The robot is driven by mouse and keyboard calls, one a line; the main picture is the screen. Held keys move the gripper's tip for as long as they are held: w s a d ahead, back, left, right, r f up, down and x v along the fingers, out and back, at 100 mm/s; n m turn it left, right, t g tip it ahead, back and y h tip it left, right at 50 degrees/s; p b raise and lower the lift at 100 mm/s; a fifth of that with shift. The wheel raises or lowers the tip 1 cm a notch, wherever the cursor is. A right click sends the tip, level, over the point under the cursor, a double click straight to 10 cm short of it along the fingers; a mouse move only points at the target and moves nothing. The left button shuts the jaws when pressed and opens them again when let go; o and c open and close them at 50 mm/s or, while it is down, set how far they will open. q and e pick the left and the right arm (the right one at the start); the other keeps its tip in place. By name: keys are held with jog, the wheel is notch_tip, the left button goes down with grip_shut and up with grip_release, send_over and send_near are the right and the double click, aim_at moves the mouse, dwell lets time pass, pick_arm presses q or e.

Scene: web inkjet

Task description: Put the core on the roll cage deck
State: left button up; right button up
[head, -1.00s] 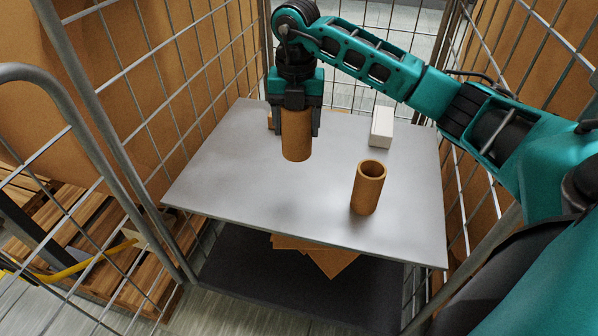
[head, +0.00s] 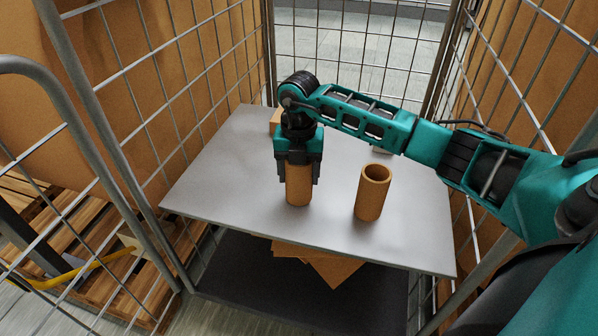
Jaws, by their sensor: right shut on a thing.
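The core, a brown cardboard tube (head: 298,190), is upright in my right gripper (head: 299,178), which is shut on its upper part. Its lower end is at or just above the grey roll cage deck (head: 235,180); I cannot tell whether it touches. A second brown core (head: 371,192) stands upright on the deck to the right, apart from the held one, its open top showing. My left gripper is not in view.
A small tan item (head: 275,118) sits at the back left. Wire mesh sides (head: 195,75) flank the deck. Flat cardboard (head: 318,262) lies below. The deck's left part is clear.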

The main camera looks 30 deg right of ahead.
jog(key=shift+f, duration=0.15)
jog(key=o, duration=1.1)
jog(key=shift+c, duration=0.2)
notch_tip(320, 180, up, 12)
jog(key=p, duration=0.3)
jog(key=shift+r, duration=0.2)
